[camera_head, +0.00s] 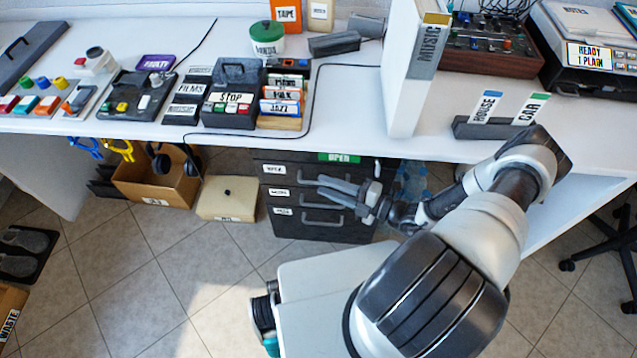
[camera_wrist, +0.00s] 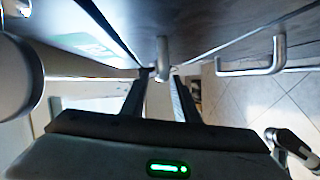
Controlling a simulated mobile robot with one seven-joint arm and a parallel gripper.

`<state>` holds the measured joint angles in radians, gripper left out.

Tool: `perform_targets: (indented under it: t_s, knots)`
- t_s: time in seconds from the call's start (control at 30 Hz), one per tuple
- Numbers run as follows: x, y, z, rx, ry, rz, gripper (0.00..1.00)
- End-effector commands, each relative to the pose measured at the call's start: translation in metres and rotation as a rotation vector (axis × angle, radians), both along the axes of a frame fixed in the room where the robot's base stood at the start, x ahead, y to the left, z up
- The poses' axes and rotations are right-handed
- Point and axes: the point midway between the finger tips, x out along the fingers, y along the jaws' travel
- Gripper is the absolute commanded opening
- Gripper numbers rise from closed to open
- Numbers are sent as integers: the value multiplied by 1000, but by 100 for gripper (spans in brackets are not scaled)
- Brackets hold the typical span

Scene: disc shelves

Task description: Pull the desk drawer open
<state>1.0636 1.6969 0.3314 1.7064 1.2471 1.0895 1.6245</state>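The dark grey drawer unit (camera_head: 265,182) stands under the white desk. It has several stacked drawers with white labels at the left and metal bar handles; the fronts look flush. A green OPEN label (camera_head: 340,157) is at its top. My gripper (camera_head: 322,187) is in front of the upper drawers, fingers pointing left and parted. In the wrist view, my gripper (camera_wrist: 160,76) is open, and the end of a metal handle (camera_wrist: 162,57) lies between the fingertips, with no clear contact. Another handle (camera_wrist: 250,68) shows at the right. My fingers partly cover the upper handle in the head view.
A beige box (camera_head: 228,198) and a cardboard box (camera_head: 155,186) with headphones stand on the floor left of the drawers. The desktop (camera_head: 345,105) above holds boxes and label blocks. An office chair (camera_head: 605,240) is at the right. Tiled floor in front is mostly free.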

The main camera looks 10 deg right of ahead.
Motion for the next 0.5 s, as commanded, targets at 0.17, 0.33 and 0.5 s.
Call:
perform_targets:
  t_s: [0.17,0.33,0.5]
  knots:
    - [16,19,-2,1,-1,1,28]
    - [21,26,-3,-1,1,1,28]
    - [22,26,-3,-1,1,1,28]
